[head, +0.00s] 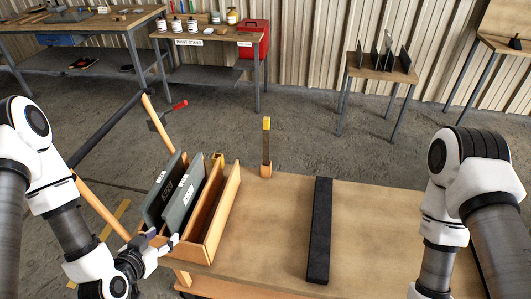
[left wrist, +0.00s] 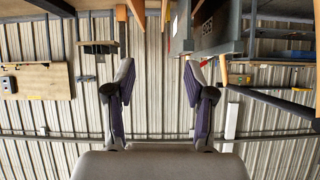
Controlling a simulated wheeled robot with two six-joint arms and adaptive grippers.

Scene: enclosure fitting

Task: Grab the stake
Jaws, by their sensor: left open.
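I cannot tell the stake for sure in that view. My right arm comes in at the right, and its gripper is out of view.
The wooden rack (head: 222,212) holds dark grey panels (head: 180,207) on edge. A long black bar (head: 320,230) lies across the bench top. The top between bar and right arm is clear. Behind stand a paint stand (head: 205,38) with a red box (head: 254,38) and a small table (head: 378,70).

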